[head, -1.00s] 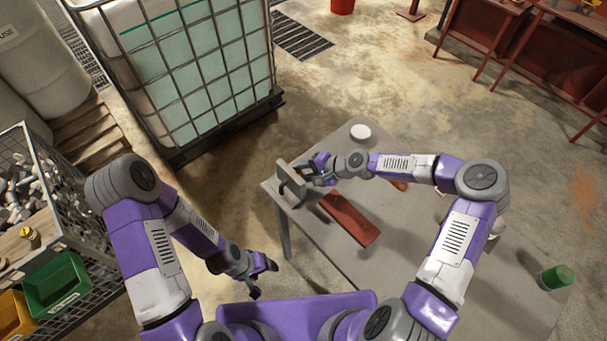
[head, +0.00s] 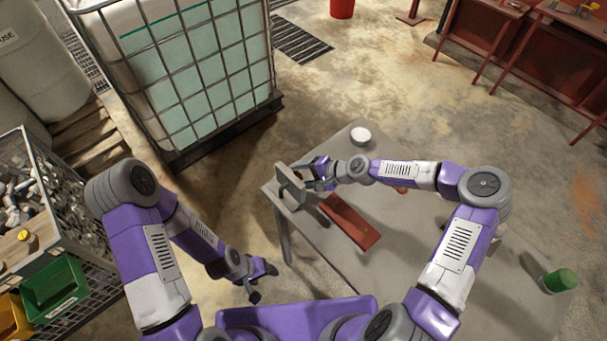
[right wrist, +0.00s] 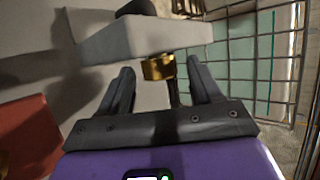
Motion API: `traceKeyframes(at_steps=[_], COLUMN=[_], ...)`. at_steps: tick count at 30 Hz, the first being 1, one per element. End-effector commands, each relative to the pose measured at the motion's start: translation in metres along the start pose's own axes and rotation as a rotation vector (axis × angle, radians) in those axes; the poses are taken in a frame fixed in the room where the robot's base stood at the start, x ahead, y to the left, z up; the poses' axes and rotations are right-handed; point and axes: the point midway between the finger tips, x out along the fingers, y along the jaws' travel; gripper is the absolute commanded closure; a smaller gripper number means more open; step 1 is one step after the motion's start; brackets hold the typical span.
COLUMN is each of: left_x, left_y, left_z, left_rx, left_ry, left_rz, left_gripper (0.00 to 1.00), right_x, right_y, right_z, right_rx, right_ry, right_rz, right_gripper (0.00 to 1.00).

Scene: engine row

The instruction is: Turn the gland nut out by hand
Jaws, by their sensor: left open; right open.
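The brass gland nut (right wrist: 158,67) shows in the right wrist view, under a pale grey plate (right wrist: 130,38) with a dark round part behind it. In the head view the grey bracket (head: 288,186) stands at the table's left corner; the nut itself is too small or hidden to make out there. My right gripper (right wrist: 160,85) is open, its two fingers on either side of the nut's line, with gaps visible between fingers and nut. It also shows at the bracket in the head view (head: 312,172). My left gripper (head: 262,284) is open and empty, low beside the table's left edge.
A red-brown block (head: 350,221) lies on the grey table (head: 420,270) near the bracket. A white round lid (head: 360,135) sits at the back corner and a green-capped jar (head: 559,281) at the right. A caged tank (head: 200,70) stands behind, left. Bins (head: 52,285) stand at far left.

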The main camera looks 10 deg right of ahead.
Motion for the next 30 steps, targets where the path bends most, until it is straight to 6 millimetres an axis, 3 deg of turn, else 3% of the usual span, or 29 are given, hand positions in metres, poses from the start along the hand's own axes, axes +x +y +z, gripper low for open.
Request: traceKeyframes(at_steps=[5,16,30], left_x=[-0.001,-0.005,-0.008], left_y=[0.000,0.002,0.003], left_z=[0.000,0.000,0.000], left_rx=[0.000,0.000,0.000], left_ry=[0.000,0.000,0.000], left_rz=[0.000,0.000,0.000], left_gripper=[0.34,0.34,0.34], right_x=[-0.012,-0.068,-0.077], right_y=[0.000,0.000,-0.002], right_z=[-0.002,-0.001,0.001], right_rx=[0.002,0.002,0.000], right_ry=[0.004,0.002,0.000], right_rz=[0.000,-0.001,0.000], right_gripper=[0.36,0.36,0.36])
